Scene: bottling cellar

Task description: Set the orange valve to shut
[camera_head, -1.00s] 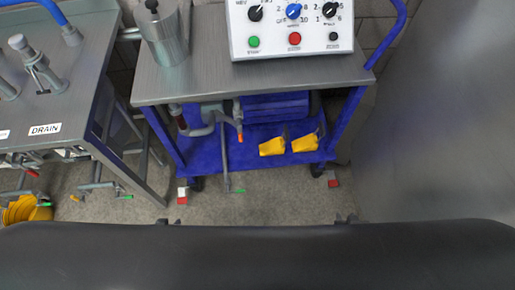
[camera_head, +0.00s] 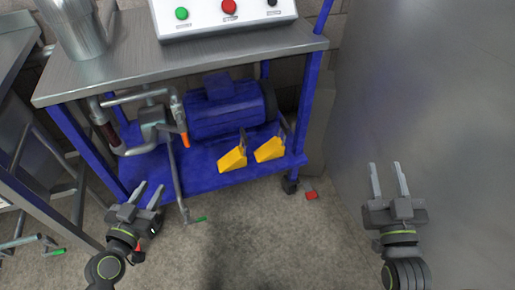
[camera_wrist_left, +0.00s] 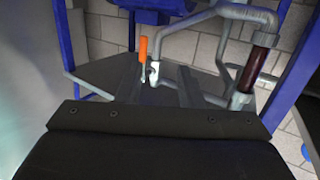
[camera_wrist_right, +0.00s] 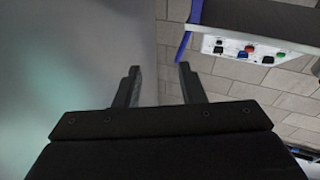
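The orange valve handle (camera_head: 185,140) is on the pipework under the steel-topped blue cart. It points down and slightly right in the head view, at the lower end of a grey pipe fitting (camera_head: 178,112). In the left wrist view the orange handle (camera_wrist_left: 143,48) stands up above a pale fitting (camera_wrist_left: 154,71). My left gripper (camera_head: 149,191) is open and empty, below and left of the handle and apart from it. My right gripper (camera_head: 385,166) is open and empty, far to the right by a grey surface.
A blue motor (camera_head: 225,115) and two yellow wedges (camera_head: 232,159) are on the cart's blue lower shelf (camera_head: 205,168). A lever with a green tip (camera_head: 199,219) hangs in front. A control box (camera_head: 222,22) and a steel pot (camera_head: 78,30) stand on top.

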